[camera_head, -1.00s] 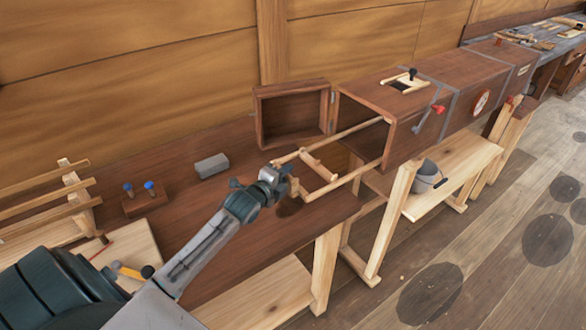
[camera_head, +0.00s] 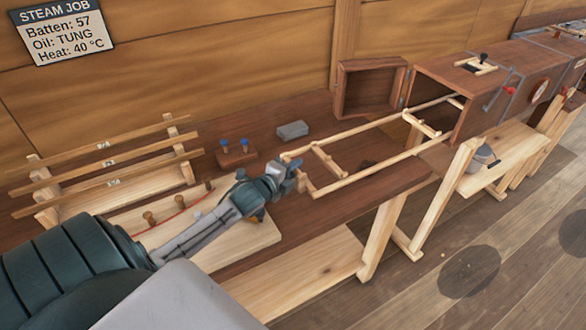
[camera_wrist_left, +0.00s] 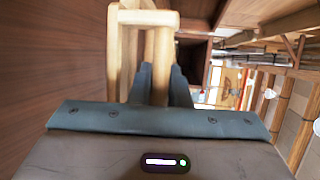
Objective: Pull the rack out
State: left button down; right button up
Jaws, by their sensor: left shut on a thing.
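The rack (camera_head: 347,183) is a light wooden ladder-like frame that sticks far out of the open steam box (camera_head: 462,91). Its far end is still inside the box mouth. My left gripper (camera_head: 294,172) is shut on the near end of the rack. In the left wrist view, the rack (camera_wrist_left: 148,20) runs away from between the two fingers (camera_wrist_left: 159,82). The exact grip point is partly hidden by the fingers. My right gripper does not show.
The box's door (camera_head: 370,90) stands open at the mouth. A grey block (camera_head: 292,130) and a wooden holder with blue-topped pegs (camera_head: 235,152) lie behind the rack. A batten stand (camera_head: 110,165) is at left.

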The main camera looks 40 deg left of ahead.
pick_arm(q)
jog(key=shift+s+a, duration=0.15)
jog(key=shift+s, duration=0.2)
jog(key=c, duration=1.6)
grip_release()
jog(key=shift+c, duration=0.2)
